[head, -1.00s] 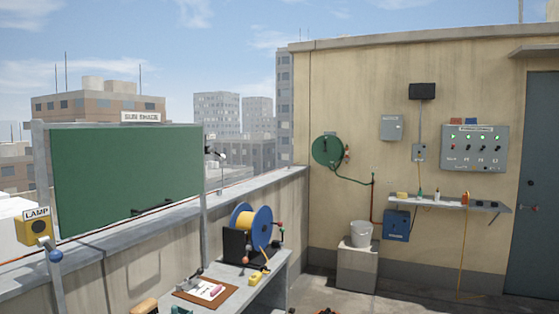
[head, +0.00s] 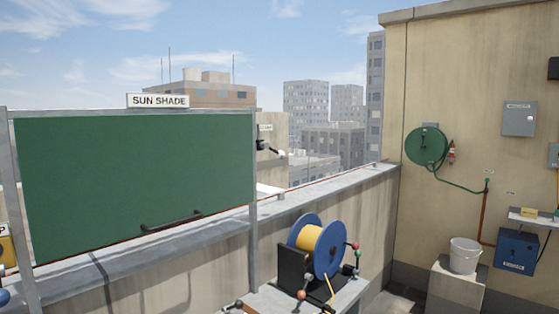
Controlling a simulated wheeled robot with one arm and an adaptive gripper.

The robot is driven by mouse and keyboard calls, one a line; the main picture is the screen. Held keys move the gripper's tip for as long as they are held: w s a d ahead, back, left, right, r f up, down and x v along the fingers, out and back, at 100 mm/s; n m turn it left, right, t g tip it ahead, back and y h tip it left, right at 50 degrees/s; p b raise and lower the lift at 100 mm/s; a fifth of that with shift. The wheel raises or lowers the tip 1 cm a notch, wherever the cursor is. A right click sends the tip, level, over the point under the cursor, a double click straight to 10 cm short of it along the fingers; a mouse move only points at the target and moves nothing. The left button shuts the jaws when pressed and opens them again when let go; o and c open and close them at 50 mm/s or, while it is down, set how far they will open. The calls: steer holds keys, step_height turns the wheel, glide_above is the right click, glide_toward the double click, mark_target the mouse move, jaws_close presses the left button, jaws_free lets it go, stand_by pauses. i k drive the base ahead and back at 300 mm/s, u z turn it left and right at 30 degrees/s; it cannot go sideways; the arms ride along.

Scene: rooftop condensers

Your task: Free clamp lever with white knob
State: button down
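A small dark clamp (head: 263,145) sits at the right post of the sun shade frame, near the upper part of the post. A short lever with a white knob (head: 281,153) points right and slightly down from it. The green sun shade panel (head: 130,180) hangs in its grey frame, with a dark handle (head: 171,221) low on it. A small, unreadable label (head: 265,127) shows above the clamp. My gripper is not in view.
A bench (head: 345,296) below holds a blue reel with yellow cable (head: 329,250) and levers with coloured knobs. A parapet (head: 350,190) runs behind. A white bucket (head: 465,256), blue box (head: 516,250) and green hose reel (head: 426,146) are at right.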

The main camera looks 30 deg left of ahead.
mark_target(281, 155)
steer(key=u, duration=0.65)
steer(key=i, duration=0.75)
steer(key=u, duration=1.1)
steer(key=i, duration=0.25)
steer(key=u, duration=0.3)
